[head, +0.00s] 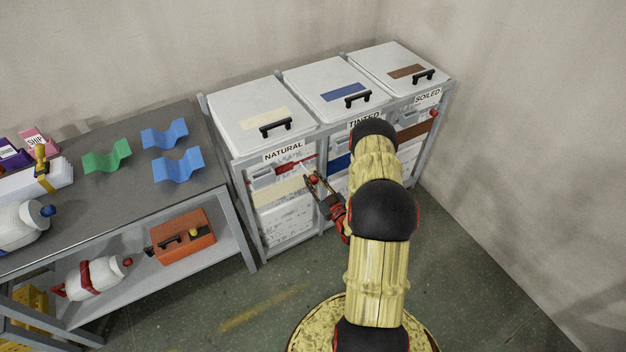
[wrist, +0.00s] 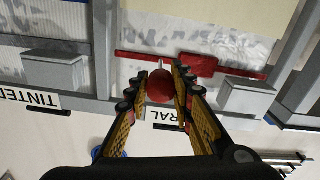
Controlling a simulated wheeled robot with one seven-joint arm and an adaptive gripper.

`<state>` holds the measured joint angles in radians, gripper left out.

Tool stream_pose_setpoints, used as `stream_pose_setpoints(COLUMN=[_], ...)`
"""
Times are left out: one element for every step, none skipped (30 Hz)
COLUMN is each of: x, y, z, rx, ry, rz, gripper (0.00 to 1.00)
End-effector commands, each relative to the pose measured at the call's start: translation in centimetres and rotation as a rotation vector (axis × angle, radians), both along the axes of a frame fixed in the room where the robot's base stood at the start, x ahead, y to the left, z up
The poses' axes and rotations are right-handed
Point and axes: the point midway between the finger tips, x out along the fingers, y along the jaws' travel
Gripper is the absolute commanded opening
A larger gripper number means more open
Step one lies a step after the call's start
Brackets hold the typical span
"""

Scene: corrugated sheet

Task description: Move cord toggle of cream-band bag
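The cream-band bag (head: 285,223) hangs in the left frame under the NATURAL label. Its cream band (head: 279,191) crosses the front and also shows at the top of the wrist view (wrist: 225,18). A red round cord toggle (wrist: 160,87) sits at the bag's front, below a red strip (wrist: 196,64); the toggle also shows in the head view (head: 314,178). My gripper (wrist: 161,78) has a finger on each side of the toggle, and both appear to touch it. The gripper hides part of the bag front in the head view.
Blue-band and brown-band bags (head: 417,131) hang in the frames to the right, with white lids above. Grey frame posts (wrist: 102,45) stand close beside my gripper. A grey workbench (head: 120,182) with corrugated sheets stands left. A wall closes off the right.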

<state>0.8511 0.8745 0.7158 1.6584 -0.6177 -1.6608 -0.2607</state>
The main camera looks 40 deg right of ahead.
Motion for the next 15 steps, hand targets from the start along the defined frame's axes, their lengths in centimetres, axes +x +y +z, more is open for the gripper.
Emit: stream_pose_setpoints(x=[-0.27, -0.28, -0.29, -0.28, -0.29, -0.29, -0.3, -0.3, -0.3, -0.31, -0.31, -0.31, -0.32, -0.32, -0.33], y=[0.41, 0.42, 0.44, 0.45, 0.47, 0.49, 0.52, 0.53, 0.57, 0.6, 0.63, 0.67, 0.69, 0.72, 0.74], z=[-0.32, -0.32, -0.35, -0.35, -0.36, -0.38, -0.39, -0.41, -0.43, -0.44, -0.46, -0.48, -0.5, -0.51, -0.53], rx=[0.008, 0.009, 0.009, 0.009, 0.01, 0.01, 0.01, 0.01, 0.011, 0.011, 0.011, 0.011, 0.012, 0.012, 0.012], ry=[0.005, 0.006, 0.006, 0.006, 0.006, 0.007, 0.007, 0.007, 0.007, 0.007, 0.008, 0.008, 0.008, 0.009, 0.009], rz=[0.003, 0.003, 0.004, 0.004, 0.004, 0.003, 0.004, 0.004, 0.005, 0.005, 0.006, 0.007, 0.007, 0.007, 0.008], gripper=[0.31, 0.33, 0.35, 0.37, 0.39, 0.41, 0.42, 0.43, 0.43, 0.43, 0.43, 0.43, 0.43, 0.43, 0.43])
